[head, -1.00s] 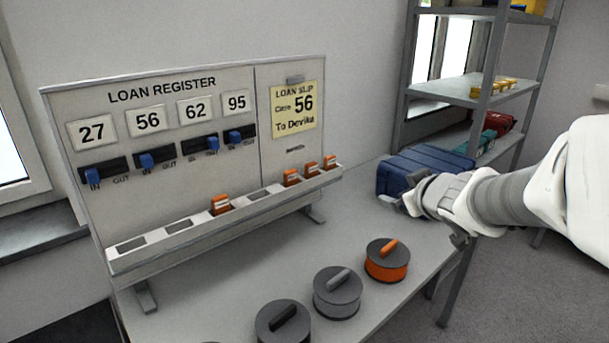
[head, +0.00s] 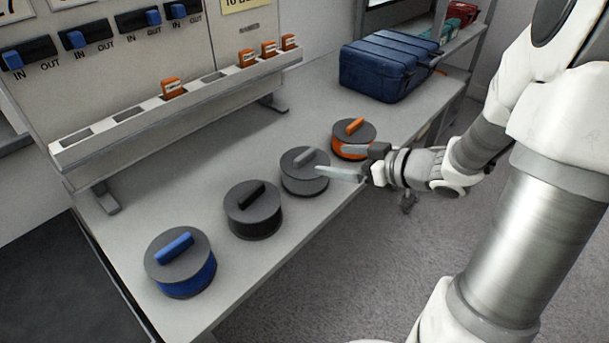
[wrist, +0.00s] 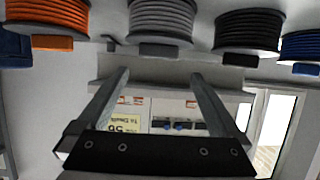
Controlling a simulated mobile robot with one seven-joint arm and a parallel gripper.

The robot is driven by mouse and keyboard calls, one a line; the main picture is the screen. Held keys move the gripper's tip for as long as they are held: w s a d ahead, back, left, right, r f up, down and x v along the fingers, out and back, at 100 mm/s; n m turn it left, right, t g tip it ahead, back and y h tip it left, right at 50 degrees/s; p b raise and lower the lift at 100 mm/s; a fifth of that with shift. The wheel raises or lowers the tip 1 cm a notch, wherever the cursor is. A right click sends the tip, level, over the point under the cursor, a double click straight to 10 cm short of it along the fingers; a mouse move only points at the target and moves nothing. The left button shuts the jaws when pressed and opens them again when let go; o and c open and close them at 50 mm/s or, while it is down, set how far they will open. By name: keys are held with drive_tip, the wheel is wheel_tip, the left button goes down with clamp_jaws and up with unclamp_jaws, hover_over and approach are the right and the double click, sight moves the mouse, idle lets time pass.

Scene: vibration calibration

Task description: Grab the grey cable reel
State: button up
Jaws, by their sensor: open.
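The grey cable reel (head: 300,182) stands on the table between the orange reel and the black reel, its grey handle on top. In the wrist view, which looks upside down, the grey reel (wrist: 162,18) is at the top middle, handle hanging below it. My gripper (head: 337,162) is open and empty at the right of the grey reel, its fingers pointing left. One finger overlaps the reel's right side in the head view. In the wrist view the fingertips (wrist: 161,75) lie short of the handle and apart from it.
The orange reel (head: 346,138) stands close behind my fingers. The black reel (head: 254,223) and blue reel (head: 187,278) stand nearer along the table (head: 240,150). A blue case (head: 392,70) lies at the back. The register board with its tag rack (head: 130,133) stands along the left.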

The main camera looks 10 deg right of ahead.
sight(308, 155)
drive_tip(key=b+x, duration=0.1)
drive_tip(key=x, duration=0.4)
drive_tip(key=shift+f, duration=0.15)
drive_tip(key=b+x, duration=0.3)
drive_tip(key=x, duration=0.2)
drive_tip(key=shift+d, duration=0.15)
drive_tip(key=shift+w, duration=0.3)
drive_tip(key=shift+c, duration=0.2)
clamp_jaws()
